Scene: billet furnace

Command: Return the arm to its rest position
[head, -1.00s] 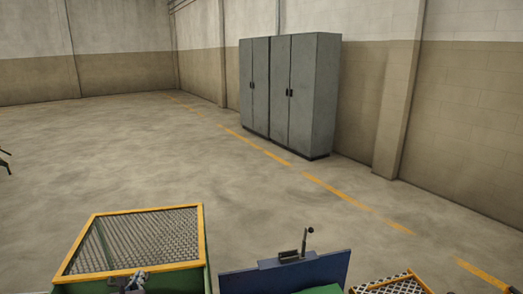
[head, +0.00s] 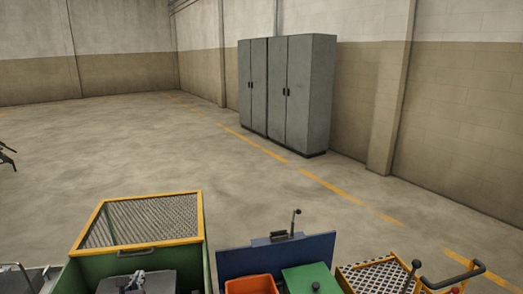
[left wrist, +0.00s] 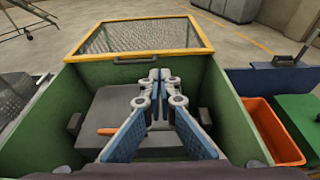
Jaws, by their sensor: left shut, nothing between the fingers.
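A small orange piece (left wrist: 107,131) shows left of the fingers. My right gripper is not in view.
An orange box (head: 251,285), a green lid (head: 312,279) and a blue panel (head: 232,262) stand right of the bin. A perforated yellow-edged tray (head: 375,276) is farther right. Grey cabinets (head: 285,95) stand at the wall. The floor (head: 110,140) between is clear.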

